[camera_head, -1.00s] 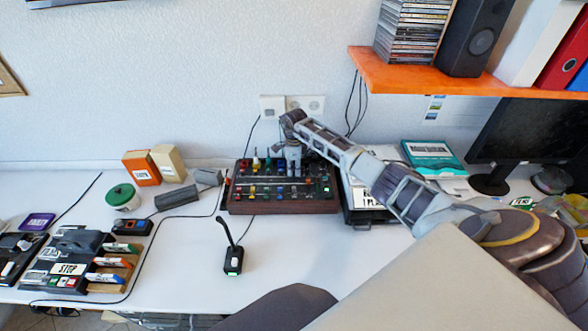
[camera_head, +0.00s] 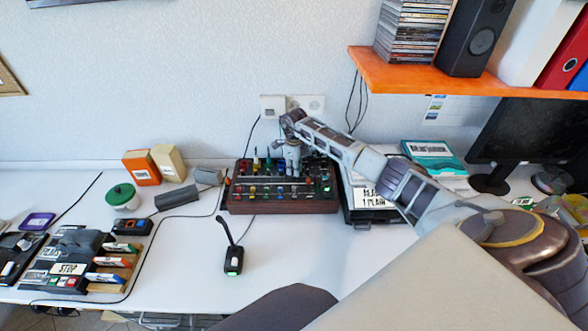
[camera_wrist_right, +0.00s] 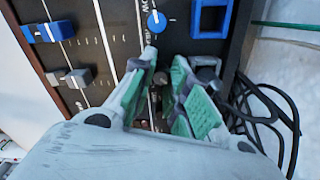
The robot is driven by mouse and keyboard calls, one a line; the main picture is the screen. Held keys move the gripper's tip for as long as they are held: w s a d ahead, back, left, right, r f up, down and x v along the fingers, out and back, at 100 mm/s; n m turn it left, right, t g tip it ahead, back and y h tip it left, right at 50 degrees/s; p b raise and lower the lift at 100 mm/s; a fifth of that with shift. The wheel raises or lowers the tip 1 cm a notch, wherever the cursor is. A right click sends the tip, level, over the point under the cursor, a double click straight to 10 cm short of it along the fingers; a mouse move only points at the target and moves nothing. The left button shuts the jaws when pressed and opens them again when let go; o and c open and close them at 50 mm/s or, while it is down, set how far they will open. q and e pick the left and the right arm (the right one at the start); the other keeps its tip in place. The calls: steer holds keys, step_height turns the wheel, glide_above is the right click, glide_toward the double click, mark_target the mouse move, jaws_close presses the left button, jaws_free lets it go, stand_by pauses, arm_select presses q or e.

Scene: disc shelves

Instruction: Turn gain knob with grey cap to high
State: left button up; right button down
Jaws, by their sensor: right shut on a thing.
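The mixer (camera_head: 283,207) stands on the desk against the wall, with rows of coloured knobs and faders on a dark panel. My right gripper (camera_head: 292,172) points down onto the back middle of its panel. In the right wrist view, the green-padded fingers of my right gripper (camera_wrist_right: 164,72) are close together at the panel, around a small dark knob whose cap is mostly hidden between them. I cannot tell its cap colour or its setting. My left gripper is not in view.
A blue knob (camera_wrist_right: 156,22) and a blue square frame (camera_wrist_right: 211,17) sit near the fingers. Grey (camera_wrist_right: 77,79) and blue (camera_wrist_right: 46,32) slider caps are farther left. Black cables (camera_wrist_right: 270,115) lie beside the mixer. A microphone (camera_head: 232,258) stands in front.

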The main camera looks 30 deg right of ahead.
steer(key=c, duration=1.6)
jaws_free()
steer(key=shift+c, duration=0.2)
steer(key=shift+r, duration=0.1)
steer(key=shift+r, duration=3.9)
